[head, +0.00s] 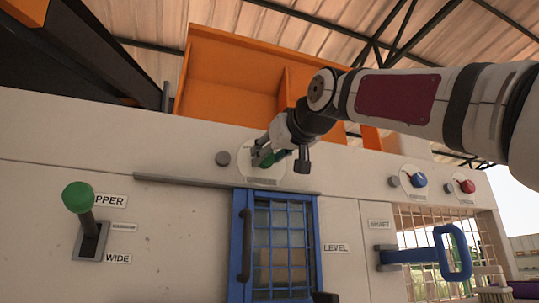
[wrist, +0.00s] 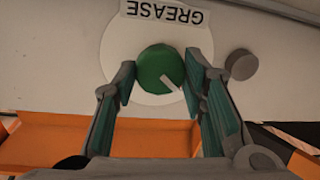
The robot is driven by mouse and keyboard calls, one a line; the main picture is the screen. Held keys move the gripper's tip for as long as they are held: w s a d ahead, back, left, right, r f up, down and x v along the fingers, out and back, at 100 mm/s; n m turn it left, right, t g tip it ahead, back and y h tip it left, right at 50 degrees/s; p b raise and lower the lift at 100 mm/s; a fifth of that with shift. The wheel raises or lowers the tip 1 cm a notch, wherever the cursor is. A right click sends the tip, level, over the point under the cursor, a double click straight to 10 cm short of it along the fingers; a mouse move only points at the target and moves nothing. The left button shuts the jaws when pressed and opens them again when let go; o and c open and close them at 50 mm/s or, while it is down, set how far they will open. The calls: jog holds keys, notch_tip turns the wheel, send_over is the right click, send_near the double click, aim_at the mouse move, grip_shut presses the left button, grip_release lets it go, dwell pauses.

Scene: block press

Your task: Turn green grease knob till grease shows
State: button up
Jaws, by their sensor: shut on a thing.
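The green grease knob (wrist: 157,69) sits on a round white plate (wrist: 112,45) under a label reading GREASE, upside down in the wrist view. A white pointer mark on the knob points to the lower right there. My gripper (wrist: 160,80) is shut on the knob, one finger on each side. In the head view my gripper (head: 266,156) reaches the panel above the blue door, and the knob (head: 278,156) is partly hidden by the fingers. A round grey stub (wrist: 242,65) beside the plate looks plain grey; it also shows in the head view (head: 223,158).
A blue barred door (head: 283,240) lies below the knob. A green-balled lever (head: 77,197) stands at left. A blue handle (head: 453,253), a blue knob (head: 419,180) and a red knob (head: 467,186) are at right. An orange hopper (head: 230,75) rises behind the panel.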

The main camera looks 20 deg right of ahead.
jog(key=shift+m, duration=0.4)
jog(key=m, duration=0.3)
jog(key=shift+d+f+m+b, duration=0.1)
jog(key=shift+f+m+b, duration=0.05)
jog(key=shift+m+b, duration=0.25)
jog(key=m, duration=0.4)
jog(key=shift+m+t, duration=0.4)
jog(key=m+h+p, duration=0.1)
jog(key=m, duration=0.5)
jog(key=shift+a+m+h, duration=0.15)
jog(key=shift+m+h, duration=0.1)
jog(key=shift+m, duration=1)
jog(key=shift+a+m+h, duration=0.1)
jog(key=shift+m+h, duration=0.15)
jog(key=shift+m, duration=1)
jog(key=shift+f, duration=0.1)
jog(key=o, duration=1.2)
jog(key=shift+c, duration=0.2)
